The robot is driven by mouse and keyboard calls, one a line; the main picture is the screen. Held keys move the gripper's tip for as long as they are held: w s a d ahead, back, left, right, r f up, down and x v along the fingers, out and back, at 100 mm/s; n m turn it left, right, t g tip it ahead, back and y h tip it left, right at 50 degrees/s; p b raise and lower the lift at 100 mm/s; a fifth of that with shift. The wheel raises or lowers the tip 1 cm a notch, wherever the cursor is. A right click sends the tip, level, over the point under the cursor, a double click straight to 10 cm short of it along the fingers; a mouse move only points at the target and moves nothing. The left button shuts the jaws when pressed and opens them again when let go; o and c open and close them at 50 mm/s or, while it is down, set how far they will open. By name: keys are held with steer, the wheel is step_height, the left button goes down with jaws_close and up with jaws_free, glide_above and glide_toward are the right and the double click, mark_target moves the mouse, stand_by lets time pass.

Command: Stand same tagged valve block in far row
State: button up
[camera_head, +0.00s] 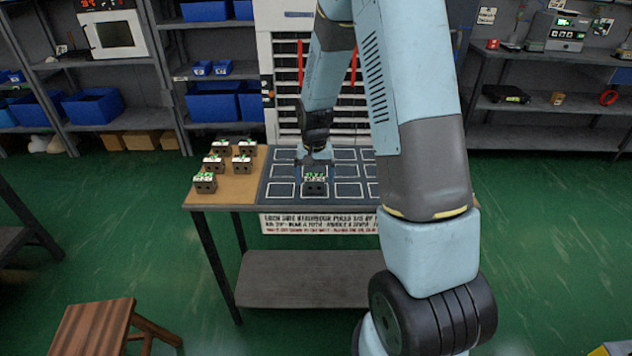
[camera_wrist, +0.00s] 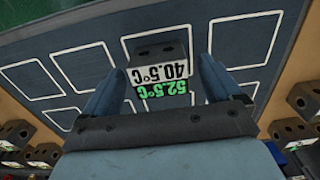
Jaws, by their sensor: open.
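A dark valve block (camera_head: 315,187) with a green-and-white tag stands on the dark mat (camera_head: 258,196), in the near row of white-outlined squares. My gripper (camera_head: 316,160) is just above and behind it. In the wrist view, the block (camera_wrist: 157,47) shows ahead of my open gripper (camera_wrist: 155,66), between the lines of its two fingers. Its tag reads 40.5°C on white and 52.5°C on green, upside down there. The fingers do not visibly press on it. The far-row squares (camera_head: 345,155) that show are empty; my arm hides the mat's right side.
Several tagged blocks (camera_head: 213,163) stand on the wooden left part of the table (camera_head: 225,196). In the wrist view, more blocks (camera_wrist: 305,98) show at the right edge and at lower left. A lettered sign (camera_head: 315,223) hangs at the front edge. A slatted cabinet (camera_head: 290,25) stands behind.

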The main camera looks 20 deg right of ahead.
mark_target(315, 177)
step_height(315, 177, up, 11)
steer(key=s+r+n+t, duration=0.2)
steer(key=s+r+t, duration=0.1)
steer(key=s+r, duration=1.15)
steer(key=s+r+t, duration=0.1)
steer(key=s+r, duration=0.2)
steer(key=s, duration=0.4)
steer(key=s+r+n+t, duration=0.1)
steer(key=s+r, duration=0.2)
steer(key=s, duration=0.3)
steer(key=shift+s+d+r+n+t, duration=0.2)
steer(key=shift+s+r+n+t, duration=0.1)
steer(key=shift+s, duration=0.1)
